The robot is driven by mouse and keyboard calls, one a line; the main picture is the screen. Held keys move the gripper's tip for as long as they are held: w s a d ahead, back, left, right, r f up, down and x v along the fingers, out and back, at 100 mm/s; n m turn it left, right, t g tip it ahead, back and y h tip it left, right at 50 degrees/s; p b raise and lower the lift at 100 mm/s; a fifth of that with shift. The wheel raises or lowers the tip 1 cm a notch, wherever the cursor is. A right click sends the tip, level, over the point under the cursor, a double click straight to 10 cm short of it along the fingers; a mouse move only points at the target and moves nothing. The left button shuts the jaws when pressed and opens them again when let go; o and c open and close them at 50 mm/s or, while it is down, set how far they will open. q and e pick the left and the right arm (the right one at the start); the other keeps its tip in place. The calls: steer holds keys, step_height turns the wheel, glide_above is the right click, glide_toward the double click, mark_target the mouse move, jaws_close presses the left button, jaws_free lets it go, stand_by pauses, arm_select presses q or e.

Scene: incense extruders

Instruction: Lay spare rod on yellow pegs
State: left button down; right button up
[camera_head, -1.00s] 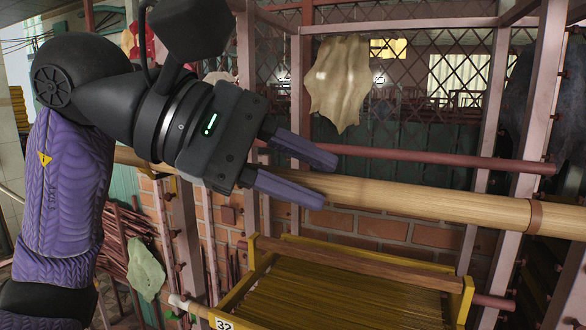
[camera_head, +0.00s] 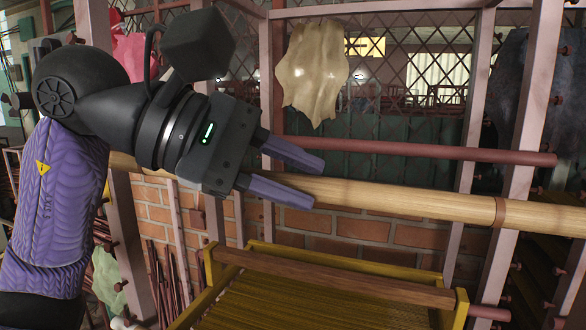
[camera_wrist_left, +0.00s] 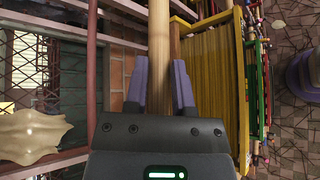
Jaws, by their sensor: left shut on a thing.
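A long pale bamboo rod (camera_head: 420,203) with a brown band crosses the head view, sloping slightly down to the right. My left gripper (camera_head: 317,185) is shut on this rod, its purple fingers on either side. In the left wrist view the rod (camera_wrist_left: 159,35) runs straight away between the two fingers (camera_wrist_left: 160,80). The rod's ends are outside the head view or hidden by my arm. I cannot make out yellow pegs with certainty; reddish pegs show on the pink uprights (camera_head: 519,150). My right gripper is not in view.
A dark red horizontal rod (camera_head: 420,152) is behind. A cream cloth-like piece (camera_head: 311,72) hangs from the lattice. A brick wall (camera_head: 395,236) stands behind.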

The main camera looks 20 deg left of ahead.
arm_select(q)
steer(key=shift+f, duration=0.25)
steer(key=shift+w, duration=0.15)
steer(key=shift+c, duration=1.9)
jaws_free()
steer(key=shift+r, duration=0.1)
steer(key=o, duration=0.3)
steer(key=shift+s, duration=0.4)
steer(key=shift+s+a+b, duration=0.15)
steer(key=shift+s+b, duration=0.35)
steer(key=shift+s, duration=1.85)
steer(key=shift+s+a+b, duration=0.1)
steer(key=shift+s+b, duration=0.4)
steer(key=shift+s, duration=1.85)
